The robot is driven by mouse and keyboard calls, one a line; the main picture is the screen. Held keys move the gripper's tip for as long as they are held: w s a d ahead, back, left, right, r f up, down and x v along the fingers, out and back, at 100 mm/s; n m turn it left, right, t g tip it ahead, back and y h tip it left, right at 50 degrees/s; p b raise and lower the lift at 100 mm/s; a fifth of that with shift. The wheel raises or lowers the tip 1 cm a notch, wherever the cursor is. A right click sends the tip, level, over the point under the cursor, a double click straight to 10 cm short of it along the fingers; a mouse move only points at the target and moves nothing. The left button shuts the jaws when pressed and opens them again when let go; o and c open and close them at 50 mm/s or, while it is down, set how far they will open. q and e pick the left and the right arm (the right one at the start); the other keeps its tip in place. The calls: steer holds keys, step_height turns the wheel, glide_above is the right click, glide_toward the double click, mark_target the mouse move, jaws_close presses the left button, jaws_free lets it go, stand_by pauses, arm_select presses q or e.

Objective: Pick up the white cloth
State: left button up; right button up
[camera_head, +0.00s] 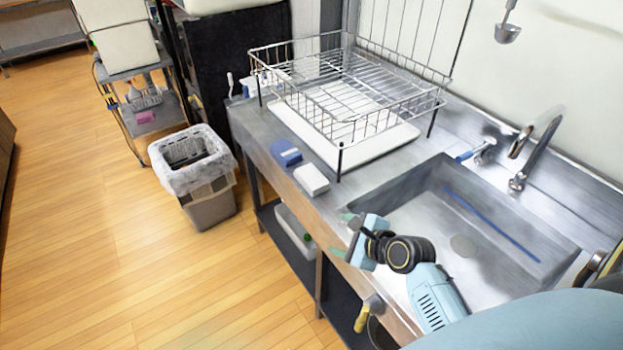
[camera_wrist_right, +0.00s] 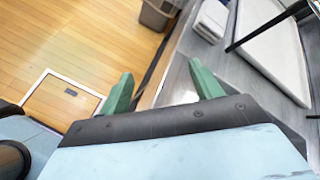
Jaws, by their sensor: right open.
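A folded white cloth (camera_head: 311,179) lies on the steel counter, near its front edge and left of the sink. A folded blue cloth (camera_head: 286,153) lies just behind it. My right gripper (camera_head: 343,235) is open and empty by the counter's front edge, nearer to me than the white cloth and apart from it. In the right wrist view, its two green fingers (camera_wrist_right: 160,75) are spread, and the white cloth (camera_wrist_right: 211,20) shows at the top, ahead and to the right. My left gripper is not in view.
A wire dish rack (camera_head: 350,90) stands over a white drip tray (camera_head: 385,138) behind the cloths. The sink (camera_head: 420,215) with its faucet (camera_head: 535,150) is to the right. A lined trash bin (camera_head: 208,205) stands on the floor left of the counter.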

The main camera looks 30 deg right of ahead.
steer(key=w+d+m, duration=0.1)
steer(key=m, duration=0.2)
steer(key=w+d+r+m+t+h, duration=0.1)
steer(key=d+m, duration=0.1)
steer(key=m, duration=0.1)
steer(key=w+d+r+m+t, duration=0.1)
steer(key=d+m, duration=0.1)
steer(key=m, duration=0.1)
steer(key=shift+w, duration=0.15)
steer(key=shift+w+d+t+h, duration=0.15)
steer(key=shift+w+t+h, duration=0.15)
steer(key=b, duration=0.2)
glide_toward(322, 190)
steer(key=x, duration=0.3)
steer(key=shift+f, duration=0.1)
steer(key=b+x, duration=0.1)
steer(key=x, duration=0.4)
steer(key=shift+w, duration=0.15)
steer(key=shift+c, duration=0.4)
steer(key=c, duration=0.6)
steer(key=shift+o, duration=0.2)
